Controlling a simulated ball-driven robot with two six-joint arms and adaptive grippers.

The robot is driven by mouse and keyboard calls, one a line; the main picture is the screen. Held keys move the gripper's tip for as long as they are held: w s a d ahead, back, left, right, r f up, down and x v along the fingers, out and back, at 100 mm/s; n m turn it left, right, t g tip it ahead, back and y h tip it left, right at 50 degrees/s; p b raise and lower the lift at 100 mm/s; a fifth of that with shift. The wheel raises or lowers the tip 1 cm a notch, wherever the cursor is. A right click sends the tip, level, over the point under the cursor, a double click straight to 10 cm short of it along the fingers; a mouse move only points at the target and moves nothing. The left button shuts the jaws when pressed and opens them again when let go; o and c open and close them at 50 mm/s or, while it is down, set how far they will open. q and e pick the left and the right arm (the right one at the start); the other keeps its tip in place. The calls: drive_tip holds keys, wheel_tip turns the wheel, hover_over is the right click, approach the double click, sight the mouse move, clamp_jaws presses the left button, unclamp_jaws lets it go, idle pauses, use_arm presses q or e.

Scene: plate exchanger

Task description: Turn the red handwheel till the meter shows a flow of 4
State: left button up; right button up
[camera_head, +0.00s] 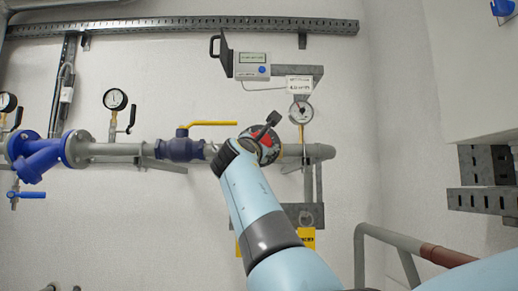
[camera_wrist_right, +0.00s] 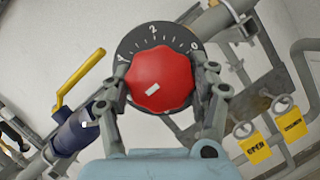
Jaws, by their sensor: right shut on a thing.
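The red handwheel (camera_wrist_right: 158,85) fills the middle of the right wrist view, with a white mark on its face. Behind it is a black dial plate (camera_wrist_right: 140,42) with white ticks and numbers, 2 near the top and 0 at the right. My right gripper (camera_wrist_right: 165,92) is shut on the handwheel, one finger on each side. In the head view, the handwheel (camera_head: 266,141) is partly hidden by my right wrist. The meter (camera_head: 252,63), a grey box with a greenish display, is on the wall above; its digits are too small to read. My left gripper is not in view.
A blue valve with a yellow lever (camera_head: 212,124) sits on the pipe left of the handwheel. A round gauge (camera_head: 300,112) and a white tag (camera_head: 299,85) are close above right. Yellow tags (camera_wrist_right: 255,147) hang below. A pipe railing (camera_head: 385,236) stands at lower right.

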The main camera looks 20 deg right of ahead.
sight(257, 132)
drive_tip(key=shift+f, duration=0.1)
idle(0.4)
drive_tip(key=o, duration=1.2)
drive_tip(key=shift+c, duration=0.2)
drive_tip(key=shift+m, duration=0.3)
drive_tip(key=r, duration=0.5)
drive_tip(key=d+r, duration=0.1)
drive_tip(key=r, duration=0.1)
drive_tip(key=shift+s+r, duration=0.15)
drive_tip(key=shift+r, duration=0.2)
drive_tip(key=shift+a+r, duration=0.8)
drive_tip(key=shift+r, duration=0.25)
drive_tip(key=shift+w+r, duration=0.15)
drive_tip(key=shift+w, duration=0.05)
drive_tip(key=shift+d, duration=0.35)
drive_tip(key=shift+a, duration=0.15)
